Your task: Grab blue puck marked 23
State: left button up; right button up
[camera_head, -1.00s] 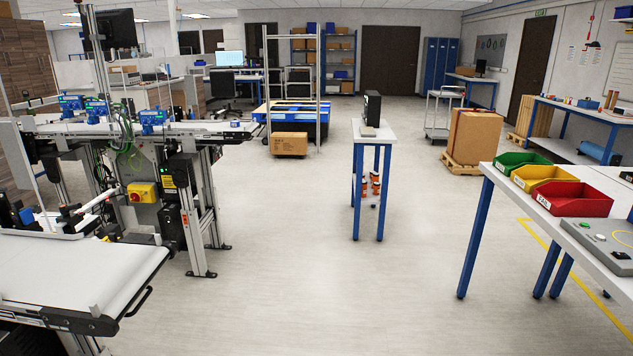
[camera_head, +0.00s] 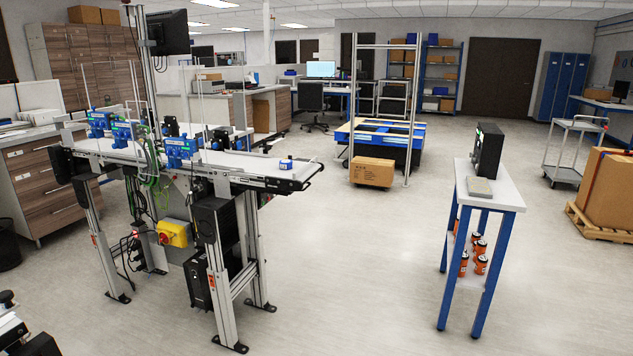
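A small blue and white piece (camera_head: 286,164), which may be a puck, sits on the white belt near the right end of the raised conveyor (camera_head: 262,172). It is too small for me to read any number on it. Several larger blue units (camera_head: 181,149) stand along the left part of the same conveyor.
A yellow and red switch box (camera_head: 173,233) hangs under the conveyor, between its metal legs. A narrow blue-legged table (camera_head: 503,196) stands to the right. A cardboard box (camera_head: 371,172) lies behind. The floor (camera_head: 345,275) between conveyor and table is clear.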

aim_at(284, 164)
jog(key=i+l+u, duration=0.3)
jog(key=i+l, duration=0.3)
jog(key=i, duration=0.2)
jog(key=i+l+u, duration=0.15)
jog(key=i, duration=0.35)
jog(key=i+l, duration=0.45)
